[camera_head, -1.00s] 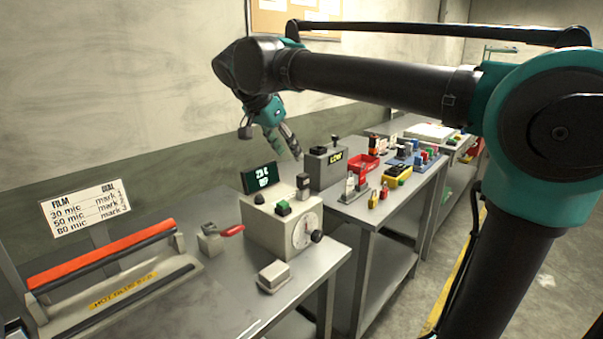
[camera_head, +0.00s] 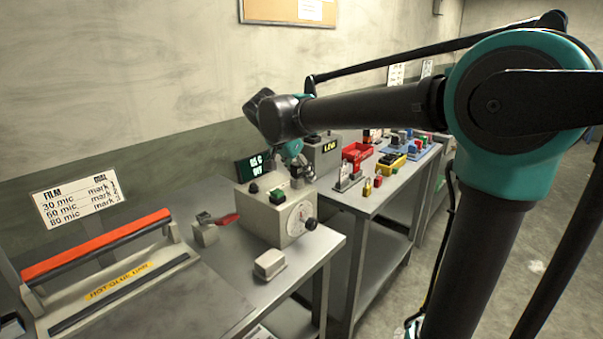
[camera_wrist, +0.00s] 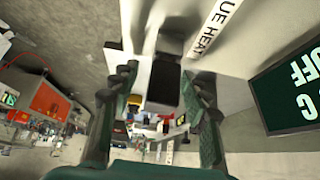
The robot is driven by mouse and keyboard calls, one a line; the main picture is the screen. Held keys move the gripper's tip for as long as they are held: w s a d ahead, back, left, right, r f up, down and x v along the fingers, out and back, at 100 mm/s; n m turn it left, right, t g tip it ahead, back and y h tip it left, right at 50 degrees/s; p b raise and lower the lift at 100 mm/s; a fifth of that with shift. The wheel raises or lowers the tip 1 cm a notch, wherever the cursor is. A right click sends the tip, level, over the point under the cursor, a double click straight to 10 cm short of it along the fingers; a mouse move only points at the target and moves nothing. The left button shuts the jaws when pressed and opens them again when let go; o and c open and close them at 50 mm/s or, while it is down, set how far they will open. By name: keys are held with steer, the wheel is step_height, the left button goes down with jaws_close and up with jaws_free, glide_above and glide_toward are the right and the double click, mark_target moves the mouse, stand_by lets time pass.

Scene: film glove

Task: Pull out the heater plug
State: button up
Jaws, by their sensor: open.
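The heater plug, a dark block (camera_wrist: 165,84), stands on top of the pale control box (camera_head: 272,222). In the wrist view it lies between the two fingers of my gripper (camera_wrist: 161,92), with the fingers apart on either side. In the head view my gripper (camera_head: 299,167) is low over the back right of the box top, at the plug, and partly hides it. My gripper is open. I cannot tell whether a finger touches the plug. A label reading "UE HEAT" (camera_wrist: 213,27) shows beside the plug in the wrist view.
A dark display (camera_head: 253,168) stands just behind the box; it also shows close at right in the wrist view (camera_wrist: 280,95). A green button (camera_head: 277,197) and black knob sit on the box top. A grey unit (camera_head: 322,152) is behind. The orange-handled sealer (camera_head: 100,245) is left.

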steer(key=shift+f, duration=0.1)
steer(key=shift+c, duration=0.4)
steer(key=c, duration=1)
steer(key=o, duration=1.1)
